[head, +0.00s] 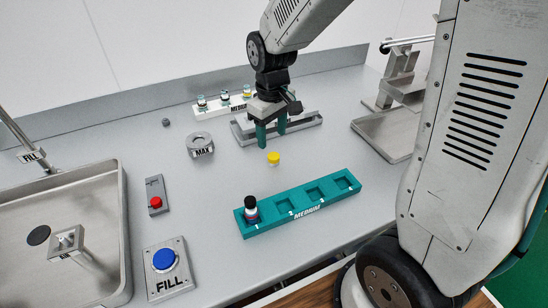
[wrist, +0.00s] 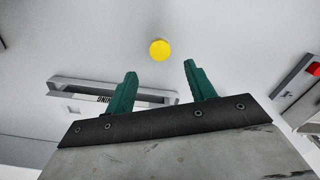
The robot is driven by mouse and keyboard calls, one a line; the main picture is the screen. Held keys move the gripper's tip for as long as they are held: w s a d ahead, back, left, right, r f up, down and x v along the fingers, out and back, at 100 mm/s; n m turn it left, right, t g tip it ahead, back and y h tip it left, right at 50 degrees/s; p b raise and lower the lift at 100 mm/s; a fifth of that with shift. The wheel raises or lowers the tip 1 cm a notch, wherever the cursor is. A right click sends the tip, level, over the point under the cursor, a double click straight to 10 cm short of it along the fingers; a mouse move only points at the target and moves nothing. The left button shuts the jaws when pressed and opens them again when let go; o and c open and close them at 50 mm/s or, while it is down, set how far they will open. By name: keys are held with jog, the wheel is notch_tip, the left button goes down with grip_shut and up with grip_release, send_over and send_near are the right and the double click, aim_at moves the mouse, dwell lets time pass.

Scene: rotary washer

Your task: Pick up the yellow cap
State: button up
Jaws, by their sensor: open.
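The yellow cap (head: 273,158) sits on the grey worktop, between the teal rack and the grey metal holder. In the wrist view the yellow cap (wrist: 160,50) shows as a round disc beyond the fingertips, roughly in line with the gap between them. My gripper (head: 271,142) points down above the worktop, just behind the cap in the head view. Its two teal fingers, also in the wrist view (wrist: 160,68), are apart with nothing between them. The gripper does not appear to touch the cap.
A teal rack (head: 300,207) holding a black-capped vial (head: 251,209) stands in front. A grey metal holder (head: 245,133) and a white rack (head: 208,112) of vials stand behind. A MAX ring (head: 200,146), red button (head: 155,202), blue FILL button (head: 164,259) and sink (head: 122,230) are left.

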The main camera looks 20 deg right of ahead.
aim_at(273, 156)
jog(key=f, duration=0.7)
jog(key=shift+s+f, duration=0.15)
jog(key=shift+s, duration=0.15)
jog(key=c, duration=1)
